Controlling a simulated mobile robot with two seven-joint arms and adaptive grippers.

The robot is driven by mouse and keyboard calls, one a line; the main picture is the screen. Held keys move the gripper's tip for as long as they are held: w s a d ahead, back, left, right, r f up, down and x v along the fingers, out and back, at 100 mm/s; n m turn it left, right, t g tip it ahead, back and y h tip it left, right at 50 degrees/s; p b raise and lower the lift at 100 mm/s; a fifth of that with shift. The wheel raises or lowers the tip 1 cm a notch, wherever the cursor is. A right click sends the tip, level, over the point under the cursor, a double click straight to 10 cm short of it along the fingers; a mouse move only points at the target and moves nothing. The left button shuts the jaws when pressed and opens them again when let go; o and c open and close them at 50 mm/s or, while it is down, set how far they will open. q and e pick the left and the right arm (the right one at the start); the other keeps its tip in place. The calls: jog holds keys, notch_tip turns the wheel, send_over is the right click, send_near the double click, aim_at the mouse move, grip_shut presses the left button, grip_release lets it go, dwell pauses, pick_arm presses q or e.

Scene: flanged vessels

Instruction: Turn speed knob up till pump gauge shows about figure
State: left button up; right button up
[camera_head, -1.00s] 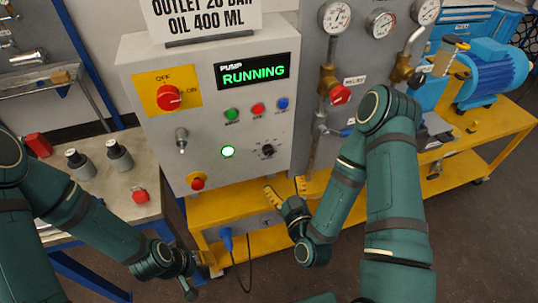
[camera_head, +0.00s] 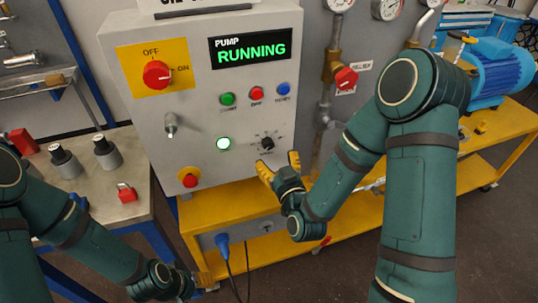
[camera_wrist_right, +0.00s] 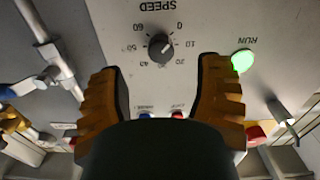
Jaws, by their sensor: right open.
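The black speed knob (camera_head: 267,143) is on the grey control panel (camera_head: 195,125), below the coloured buttons. In the right wrist view the knob (camera_wrist_right: 160,46) has a dial numbered 0 to 60 and the label SPEED, seen upside down; its pointer setting is hard to read. My right gripper (camera_head: 279,163) is open, with yellow fingers just below the knob. In the wrist view its fingertips (camera_wrist_right: 160,66) are spread to either side, apart from the knob. Pressure gauges (camera_head: 388,8) are cut off at the top; their readings are unclear. My left gripper (camera_head: 190,283) is low at the left, its jaws unclear.
The pump display (camera_head: 250,48) reads RUNNING and a round lamp (camera_head: 223,143) glows green. A red rotary switch (camera_head: 157,74), a toggle (camera_head: 170,124) and a red stop button (camera_head: 189,180) share the panel. A red-handled valve (camera_head: 346,78) is on the pipes at right.

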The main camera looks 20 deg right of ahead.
aim_at(269, 147)
jog(key=shift+w+a+b, duration=0.15)
jog(key=shift+w+b, duration=0.2)
jog(key=shift+w, duration=2.75)
grip_shut()
